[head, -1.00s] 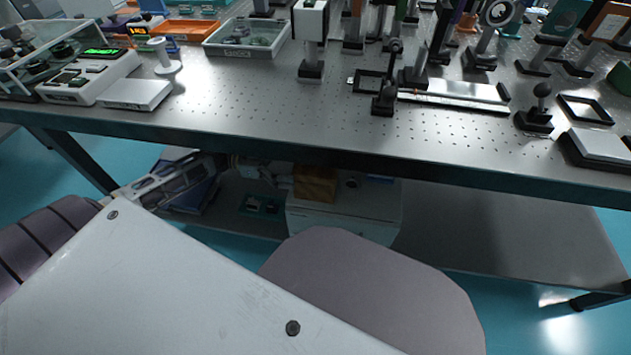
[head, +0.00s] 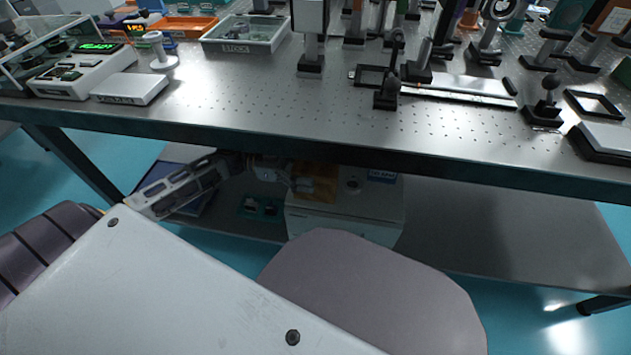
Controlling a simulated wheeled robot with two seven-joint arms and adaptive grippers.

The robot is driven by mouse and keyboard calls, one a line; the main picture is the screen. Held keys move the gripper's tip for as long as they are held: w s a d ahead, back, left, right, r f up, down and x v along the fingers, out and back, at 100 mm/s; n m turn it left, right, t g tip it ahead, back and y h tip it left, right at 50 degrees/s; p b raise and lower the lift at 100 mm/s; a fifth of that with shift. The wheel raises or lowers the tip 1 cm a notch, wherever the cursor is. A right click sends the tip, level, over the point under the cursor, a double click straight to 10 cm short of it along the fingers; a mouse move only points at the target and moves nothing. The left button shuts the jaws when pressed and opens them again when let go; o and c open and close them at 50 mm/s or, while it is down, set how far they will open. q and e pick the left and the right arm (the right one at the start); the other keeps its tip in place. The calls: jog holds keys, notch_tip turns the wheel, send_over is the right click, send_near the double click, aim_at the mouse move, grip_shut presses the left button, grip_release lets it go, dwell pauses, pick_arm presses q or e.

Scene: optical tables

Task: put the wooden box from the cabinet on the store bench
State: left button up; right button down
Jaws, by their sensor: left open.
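The wooden box (head: 322,184) stands on top of the white cabinet (head: 345,221), in the shade under the table top. My left arm reaches in from the left below the table edge. My left gripper (head: 297,184) is open at the left side of the wooden box and overlaps its left part in the view. I cannot tell whether the fingers touch the box. The box's top is partly hidden by the table edge. My right gripper is not in view.
The optical table (head: 250,108) hangs low over the box and cabinet, with its front edge close above. A lower shelf (head: 490,228) has free room to the right. A green tray (head: 262,208) sits left of the cabinet. Optics and a grey stock bin (head: 245,33) crowd the table top.

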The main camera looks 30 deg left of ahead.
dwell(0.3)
pick_arm(q)
jog(key=c, duration=1.6)
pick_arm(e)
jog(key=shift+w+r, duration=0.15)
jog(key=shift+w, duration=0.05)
pick_arm(q)
jog(key=shift+r, duration=0.15)
